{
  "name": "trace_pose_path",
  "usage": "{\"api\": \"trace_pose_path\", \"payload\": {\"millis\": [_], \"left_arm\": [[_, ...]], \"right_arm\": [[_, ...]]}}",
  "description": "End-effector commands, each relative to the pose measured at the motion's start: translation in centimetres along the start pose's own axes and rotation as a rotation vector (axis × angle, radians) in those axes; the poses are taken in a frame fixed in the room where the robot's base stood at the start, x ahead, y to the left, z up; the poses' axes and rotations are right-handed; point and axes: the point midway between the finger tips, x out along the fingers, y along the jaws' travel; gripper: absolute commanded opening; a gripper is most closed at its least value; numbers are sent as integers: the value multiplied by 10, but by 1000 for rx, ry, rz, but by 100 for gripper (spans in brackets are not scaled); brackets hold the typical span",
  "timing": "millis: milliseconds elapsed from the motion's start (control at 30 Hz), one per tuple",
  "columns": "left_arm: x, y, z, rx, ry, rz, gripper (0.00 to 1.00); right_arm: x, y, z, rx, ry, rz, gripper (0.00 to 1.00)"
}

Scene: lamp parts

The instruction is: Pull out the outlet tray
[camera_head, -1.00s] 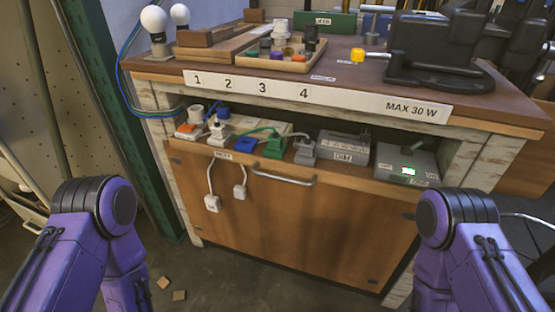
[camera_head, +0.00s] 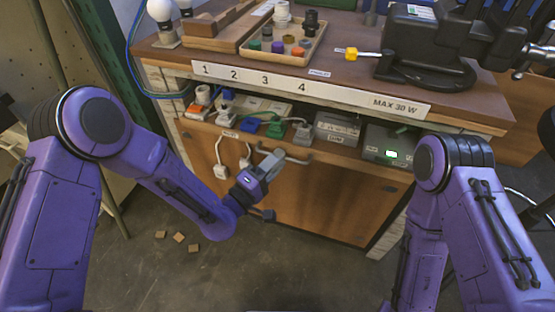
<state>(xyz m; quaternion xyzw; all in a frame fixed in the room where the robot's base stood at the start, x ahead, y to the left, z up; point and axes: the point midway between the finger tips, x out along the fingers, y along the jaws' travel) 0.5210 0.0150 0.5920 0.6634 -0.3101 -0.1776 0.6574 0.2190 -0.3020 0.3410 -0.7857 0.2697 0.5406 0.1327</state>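The outlet tray (camera_head: 340,154) is the wooden shelf under the tabletop, with a metal bar handle (camera_head: 292,158) on its front. It carries power strips (camera_head: 262,106), plugs and a grey box labelled DIM (camera_head: 337,128). My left gripper (camera_head: 268,187) is in front of the cabinet, just below and left of the handle. Its fingers look spread apart and empty. One pale finger overlaps the left end of the handle in the picture; I cannot tell whether they touch. My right gripper is out of the picture below.
A grey box with a green display (camera_head: 388,145) sits at the tray's right. The tabletop (camera_head: 345,76) is above. Several small wooden blocks (camera_head: 179,237) lie on the floor.

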Motion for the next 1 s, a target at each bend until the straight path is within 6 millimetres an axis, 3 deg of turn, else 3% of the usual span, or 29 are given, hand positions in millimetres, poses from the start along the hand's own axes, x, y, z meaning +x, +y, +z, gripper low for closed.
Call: {"api": "trace_pose_path", "payload": {"millis": [333,433,467,1000], "left_arm": [[8,0,0,0,0,-1,37],[8,0,0,0,0,-1,4],[8,0,0,0,0,-1,0],[8,0,0,0,0,-1,0]], "right_arm": [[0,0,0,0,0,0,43],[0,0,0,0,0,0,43],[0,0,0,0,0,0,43],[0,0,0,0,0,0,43]]}}
